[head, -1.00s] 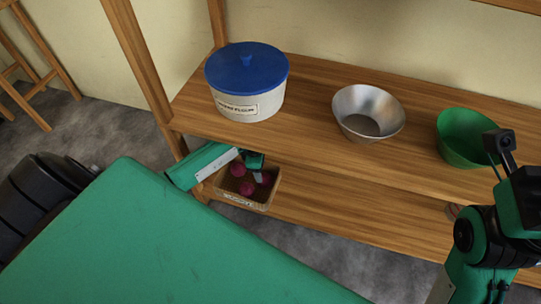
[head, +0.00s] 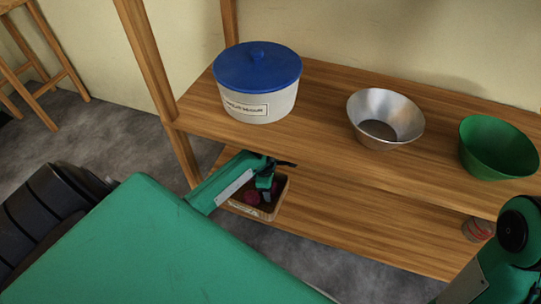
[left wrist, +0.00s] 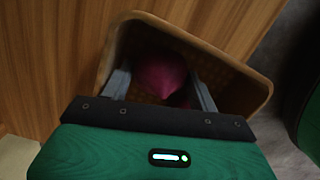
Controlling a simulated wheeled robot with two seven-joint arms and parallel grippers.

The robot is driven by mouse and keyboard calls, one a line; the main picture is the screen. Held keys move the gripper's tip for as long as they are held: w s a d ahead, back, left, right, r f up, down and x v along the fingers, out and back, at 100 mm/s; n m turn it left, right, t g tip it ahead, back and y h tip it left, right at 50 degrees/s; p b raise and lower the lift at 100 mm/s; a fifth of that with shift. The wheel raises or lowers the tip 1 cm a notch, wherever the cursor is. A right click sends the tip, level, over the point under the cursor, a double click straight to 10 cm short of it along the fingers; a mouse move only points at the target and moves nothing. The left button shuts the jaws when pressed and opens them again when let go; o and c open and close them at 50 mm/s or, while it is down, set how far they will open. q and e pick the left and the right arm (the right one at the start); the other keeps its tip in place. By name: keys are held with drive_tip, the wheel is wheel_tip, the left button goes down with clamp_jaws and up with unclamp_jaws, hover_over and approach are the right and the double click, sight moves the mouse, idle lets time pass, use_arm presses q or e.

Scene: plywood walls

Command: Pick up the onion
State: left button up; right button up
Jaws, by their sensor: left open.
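Red-purple onions (head: 251,197) lie in a small labelled basket (head: 243,208) on the lower shelf. My left gripper (head: 268,190) is over the basket and hides part of its inside. In the left wrist view, one onion (left wrist: 160,72) shows between the two grey fingers of my left gripper (left wrist: 163,92), which are open and reach into the basket (left wrist: 228,62). Part of another onion (left wrist: 184,97) shows beside it, mostly hidden. I cannot tell whether the fingers touch the onion. My right gripper is out of view.
The upper shelf (head: 320,110) above the basket carries a white pot with a blue lid (head: 258,85), a metal bowl (head: 385,118) and a green bowl (head: 497,148). A can (head: 477,229) stands on the lower shelf at the right. The middle of the lower shelf (head: 370,220) is clear.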

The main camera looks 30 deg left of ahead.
use_arm(q)
drive_tip(key=c, duration=0.7)
drive_tip(key=shift+o, duration=0.2)
drive_tip(key=shift+r, duration=0.1)
